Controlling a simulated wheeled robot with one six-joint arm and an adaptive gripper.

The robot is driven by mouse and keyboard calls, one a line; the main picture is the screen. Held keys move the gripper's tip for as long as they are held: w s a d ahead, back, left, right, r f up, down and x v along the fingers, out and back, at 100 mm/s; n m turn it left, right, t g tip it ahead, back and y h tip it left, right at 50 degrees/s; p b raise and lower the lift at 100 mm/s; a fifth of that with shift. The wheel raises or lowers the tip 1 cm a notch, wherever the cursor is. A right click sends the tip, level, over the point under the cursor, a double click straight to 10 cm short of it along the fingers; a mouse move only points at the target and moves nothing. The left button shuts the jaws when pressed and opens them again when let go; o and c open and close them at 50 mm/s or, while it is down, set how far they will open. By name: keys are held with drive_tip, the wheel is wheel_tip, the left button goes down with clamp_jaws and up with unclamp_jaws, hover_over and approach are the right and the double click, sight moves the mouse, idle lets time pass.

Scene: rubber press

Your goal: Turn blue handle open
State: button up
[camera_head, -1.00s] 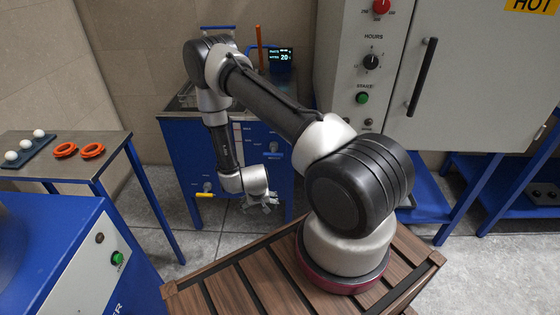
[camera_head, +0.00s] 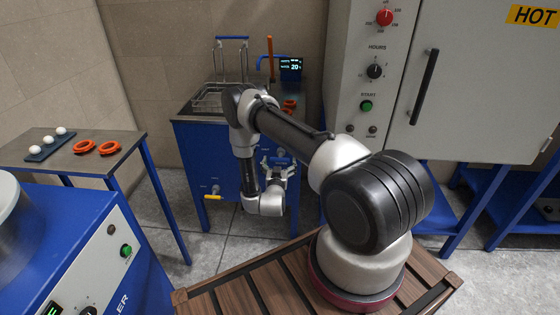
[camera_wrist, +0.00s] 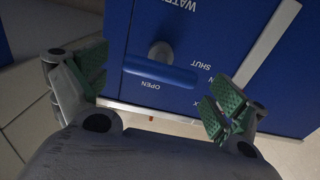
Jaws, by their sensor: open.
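The blue handle (camera_wrist: 165,73) is a rounded bar on a grey stem in the wrist view. It lies nearly level across the picture, on a blue panel (camera_wrist: 240,25) with upside-down lettering: WATER above, SHUT at its right end, OPEN below it. My gripper (camera_wrist: 155,76) is open, with green-padded fingers to the left and right of the handle. Whether either finger touches it I cannot tell. In the head view my gripper (camera_head: 279,170) is at the front of the blue tank stand, and largely hides the handle there.
A yellow handle (camera_head: 214,196) sits lower left on the same stand. A wire basket (camera_head: 210,98) and a display (camera_head: 290,67) are on top. A table (camera_head: 60,172) with orange rings (camera_head: 97,147) stands left. The large press cabinet (camera_head: 485,90) stands right.

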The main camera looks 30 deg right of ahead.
drive_tip(key=shift+x, duration=1.15)
drive_tip(key=shift+c, duration=0.4)
drive_tip(key=c, duration=0.9)
drive_tip(key=shift+c, duration=0.2)
